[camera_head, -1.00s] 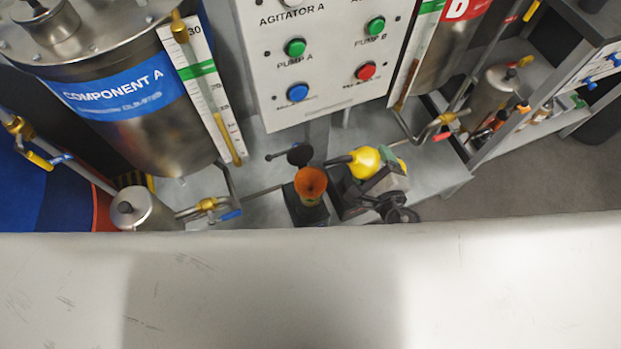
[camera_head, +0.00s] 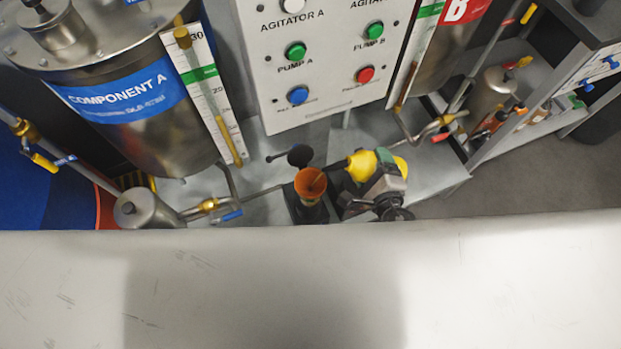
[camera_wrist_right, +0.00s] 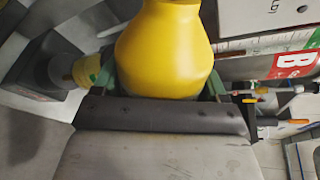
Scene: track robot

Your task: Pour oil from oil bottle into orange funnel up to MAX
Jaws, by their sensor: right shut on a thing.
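The yellow oil bottle (camera_head: 361,166) lies tilted on its side, its thin neck pointing left toward the orange funnel (camera_head: 310,183). My right gripper (camera_head: 382,176) is shut on the bottle; the bottle's yellow body also fills the top middle of the right wrist view (camera_wrist_right: 165,45). The orange funnel stands upright on a dark base, just left of the bottle. A thin line shows inside the funnel; I cannot tell whether it is oil. The oil level and MAX mark are not readable. My left gripper is not in view.
A control panel (camera_head: 330,60) with coloured buttons stands behind the funnel. A steel Component A tank (camera_head: 130,120) and a small steel canister (camera_head: 145,210) with valves are at left. Pipes and a shelf frame (camera_head: 520,125) are at right.

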